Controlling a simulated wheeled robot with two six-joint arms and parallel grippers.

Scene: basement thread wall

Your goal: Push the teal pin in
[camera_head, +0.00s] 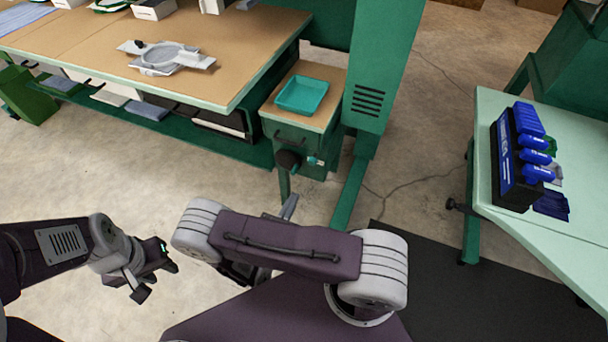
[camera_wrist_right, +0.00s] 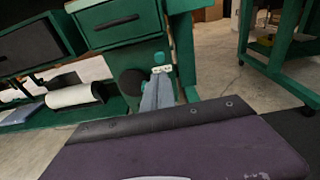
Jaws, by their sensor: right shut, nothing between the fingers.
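The teal pin (camera_head: 313,160) sticks out of the front of the green cabinet (camera_head: 291,136), just right of a black round knob (camera_head: 289,161). In the right wrist view the teal pin (camera_wrist_right: 159,57) shows just above my grey fingertips, with the black knob (camera_wrist_right: 132,82) to their left. My right gripper (camera_head: 290,204) is shut and empty, pointing at the cabinet front; I cannot tell whether it touches the pin. Its fingers (camera_wrist_right: 160,80) hide what lies below the pin. My left gripper (camera_head: 155,271) is open and empty over the floor at the lower left.
A teal tray (camera_head: 302,95) sits on the cabinet top. A wooden workbench (camera_head: 225,50) with a grey ring fixture (camera_head: 163,58) stands at the left. A pale green table (camera_head: 540,215) with a black and blue rack (camera_head: 515,160) stands at the right. Bare floor lies between.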

